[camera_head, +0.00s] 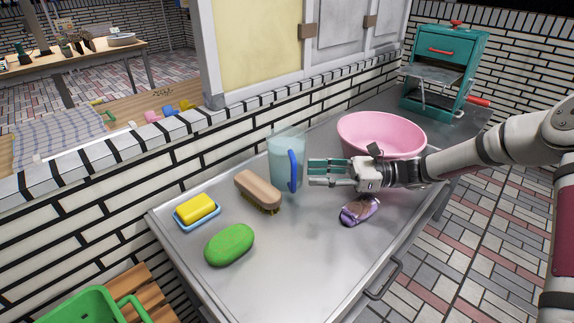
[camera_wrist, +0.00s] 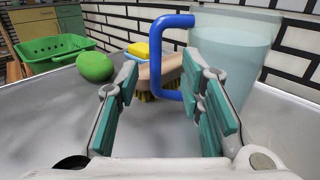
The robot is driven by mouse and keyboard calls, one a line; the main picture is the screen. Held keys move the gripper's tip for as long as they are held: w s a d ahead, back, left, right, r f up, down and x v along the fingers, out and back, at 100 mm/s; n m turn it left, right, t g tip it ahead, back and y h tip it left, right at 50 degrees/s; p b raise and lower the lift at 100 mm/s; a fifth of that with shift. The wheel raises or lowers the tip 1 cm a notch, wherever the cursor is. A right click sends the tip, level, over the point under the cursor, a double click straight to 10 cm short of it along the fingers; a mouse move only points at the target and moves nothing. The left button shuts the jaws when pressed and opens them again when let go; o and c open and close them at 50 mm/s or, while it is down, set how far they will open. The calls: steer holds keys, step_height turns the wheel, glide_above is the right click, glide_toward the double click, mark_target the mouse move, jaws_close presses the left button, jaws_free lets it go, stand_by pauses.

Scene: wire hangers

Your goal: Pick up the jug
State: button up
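The jug (camera_head: 284,160) is translucent pale blue with a dark blue handle (camera_head: 293,171) and stands upright at the back of the metal table, by the tiled wall. In the wrist view, the jug body (camera_wrist: 237,55) is at the upper right, behind my right finger. Its handle also shows there (camera_wrist: 164,21), between the finger lines and closer to the right finger. My gripper (camera_head: 310,172) is open and level, just right of the handle. The wrist view shows my gripper's (camera_wrist: 160,72) fingers wide apart with nothing gripped. The right finger hides part of the handle; contact is unclear.
A brush (camera_head: 257,189), a yellow sponge on a blue dish (camera_head: 196,210) and a green oval (camera_head: 229,244) lie left of the jug. A pink basin (camera_head: 381,131) stands right behind my gripper. A purple item (camera_head: 359,210) lies below it. The table's front is clear.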

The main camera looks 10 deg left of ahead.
mark_target(292, 188)
steer(key=shift+s+a+r+b, duration=0.1)
steer(key=shift+s+a+b, duration=0.1)
steer(key=shift+a, duration=0.85)
steer(key=shift+s+a+f+b, duration=0.1)
steer(key=shift+s+a+b, duration=0.1)
steer(key=shift+a, duration=0.85)
steer(key=shift+s+a+r+b, duration=0.1)
steer(key=shift+s+a, duration=0.1)
steer(key=shift+a, duration=0.85)
jaws_close()
steer(key=shift+r, duration=0.15)
